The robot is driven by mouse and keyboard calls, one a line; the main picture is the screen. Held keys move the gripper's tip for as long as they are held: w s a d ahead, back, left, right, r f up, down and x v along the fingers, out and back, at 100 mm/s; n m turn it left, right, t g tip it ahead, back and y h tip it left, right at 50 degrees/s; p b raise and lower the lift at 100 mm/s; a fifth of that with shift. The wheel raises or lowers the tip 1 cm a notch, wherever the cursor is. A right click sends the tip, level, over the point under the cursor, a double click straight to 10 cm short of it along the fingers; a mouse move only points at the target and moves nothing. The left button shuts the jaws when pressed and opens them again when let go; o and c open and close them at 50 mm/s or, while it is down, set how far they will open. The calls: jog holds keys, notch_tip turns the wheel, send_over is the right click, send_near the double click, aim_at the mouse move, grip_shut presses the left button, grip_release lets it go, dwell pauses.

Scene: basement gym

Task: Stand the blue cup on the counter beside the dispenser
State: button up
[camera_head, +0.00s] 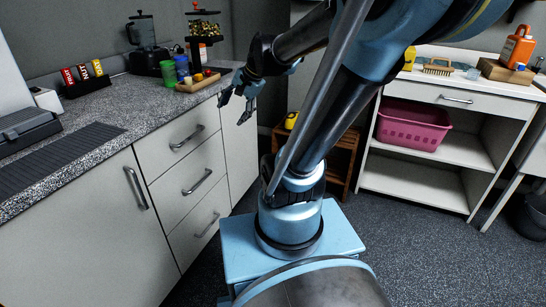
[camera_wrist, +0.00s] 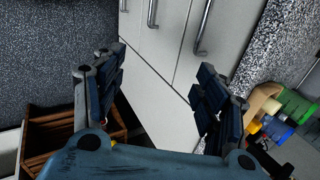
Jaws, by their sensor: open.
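A blue shape in the wrist view (camera_wrist: 276,129) looks like the same cup, beside green and yellow things. The dispenser (camera_head: 205,26), with a dark frame and coloured contents, stands behind the cups and a wooden tray (camera_head: 209,78). My gripper (camera_head: 237,103) is open and empty, in front of the counter's right end and apart from the cups. Its two fingers also show in the wrist view (camera_wrist: 163,75).
A blender (camera_head: 143,32) and a dark appliance stand left of the cups. A rack of labelled packets (camera_head: 86,80) is farther left. Drawers (camera_head: 190,140) line the counter front. A wooden crate shelf (camera_head: 340,155) and a white bench with a pink basket (camera_head: 413,125) are right.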

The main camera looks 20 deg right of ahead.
jog(key=s+d+f+n+g+h, duration=0.1)
jog(key=s+d+f+n+h, duration=0.1)
jog(key=s+d+f+n, duration=0.2)
jog(key=s+d+f+n+g+h, duration=0.1)
jog(key=s+d+f+n, duration=0.3)
jog(key=s, duration=0.7)
notch_tip(320, 180, down, 3)
jog(key=shift+s+d+r+n+h, duration=0.1)
jog(key=shift+s+d+n+h, duration=0.25)
jog(key=shift+d+h, duration=0.55)
jog(key=shift+w, duration=0.1)
jog(key=shift+w+f, duration=0.2)
jog(key=shift+w, duration=0.3)
